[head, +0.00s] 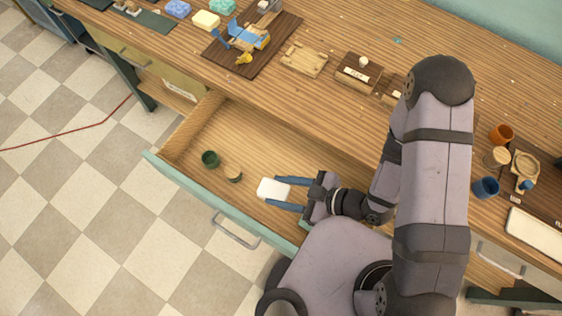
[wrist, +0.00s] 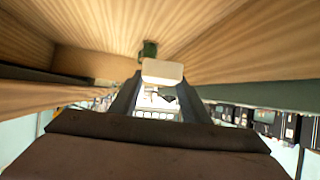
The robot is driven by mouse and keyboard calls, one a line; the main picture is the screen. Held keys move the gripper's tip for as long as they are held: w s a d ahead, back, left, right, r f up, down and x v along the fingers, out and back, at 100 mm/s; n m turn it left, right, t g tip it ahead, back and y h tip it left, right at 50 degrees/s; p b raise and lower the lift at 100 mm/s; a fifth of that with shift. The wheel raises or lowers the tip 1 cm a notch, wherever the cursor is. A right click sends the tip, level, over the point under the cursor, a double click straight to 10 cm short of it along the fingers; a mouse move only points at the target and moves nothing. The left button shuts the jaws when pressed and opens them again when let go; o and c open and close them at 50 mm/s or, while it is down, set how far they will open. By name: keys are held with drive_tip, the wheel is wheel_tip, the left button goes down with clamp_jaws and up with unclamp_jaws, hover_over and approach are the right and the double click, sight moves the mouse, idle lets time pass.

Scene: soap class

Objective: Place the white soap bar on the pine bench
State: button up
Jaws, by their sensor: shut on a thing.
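The white soap bar (head: 271,189) is held between the two blue fingers of my gripper (head: 283,193), over the open drawer near its front panel. In the wrist view the soap bar (wrist: 162,70) shows between the fingertips (wrist: 155,84), with its near part partly hidden by the fingers. I cannot tell how high it is above the drawer floor. The pine bench (head: 330,112) is the long wooden top behind the drawer, with a bare stretch behind my gripper.
On the bench stand a dark board with blue and yellow things (head: 285,32), a pine tray (head: 304,58), a dark box (head: 358,72) and cups at right (head: 486,187).

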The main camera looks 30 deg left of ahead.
drive_tip(key=shift+r, duration=0.45)
